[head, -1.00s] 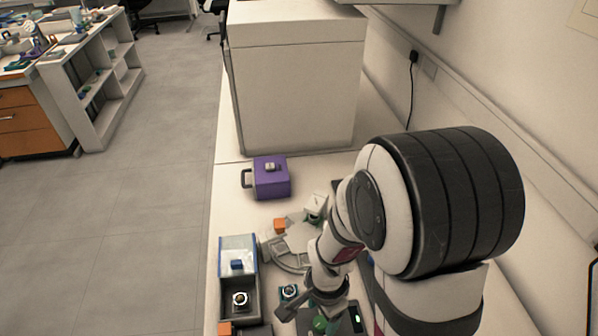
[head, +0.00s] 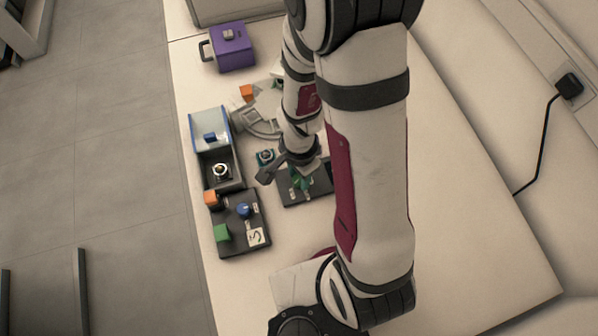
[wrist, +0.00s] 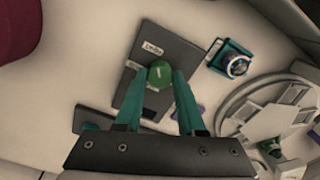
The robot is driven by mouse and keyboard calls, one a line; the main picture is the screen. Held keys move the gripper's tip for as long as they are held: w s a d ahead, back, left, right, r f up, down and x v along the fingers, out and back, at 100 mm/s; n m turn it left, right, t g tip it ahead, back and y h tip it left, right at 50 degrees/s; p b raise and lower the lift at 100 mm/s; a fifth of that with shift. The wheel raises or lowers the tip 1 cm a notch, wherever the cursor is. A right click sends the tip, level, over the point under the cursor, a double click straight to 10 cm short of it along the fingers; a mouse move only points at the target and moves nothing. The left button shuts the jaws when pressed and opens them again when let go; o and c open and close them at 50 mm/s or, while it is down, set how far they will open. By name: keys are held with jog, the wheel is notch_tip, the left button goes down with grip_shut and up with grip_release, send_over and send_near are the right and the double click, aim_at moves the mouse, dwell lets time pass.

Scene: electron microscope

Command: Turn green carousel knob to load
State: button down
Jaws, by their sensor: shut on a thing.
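The green carousel knob (wrist: 159,73) is a round green dial with a light mark on its top. It sits on a dark panel (wrist: 172,50) with small white labels, whose wording I cannot read surely. My gripper (wrist: 162,80) has its two teal fingers on either side of the knob and is shut on it. In the head view my gripper (head: 300,180) is over the dark panel (head: 292,199) in front of my arm, and the knob is largely hidden by the fingers.
A teal-based round part (wrist: 236,66) stands beside the panel, near a pale curved carousel (wrist: 245,97). In the head view a dark control box (head: 238,246) with a blue knob and a green block, an open tray (head: 222,181) and a purple box (head: 234,56) are on the left.

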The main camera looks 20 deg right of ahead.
jog(key=shift+n, duration=0.3)
jog(key=n, duration=0.7)
jog(key=shift+n, duration=0.3)
jog(key=n, duration=0.4)
jog(key=shift+n, duration=0.3)
jog(key=n, duration=0.9)
jog(key=shift+n, duration=0.4)
jog(key=n, duration=0.5)
jog(key=shift+n, duration=0.4)
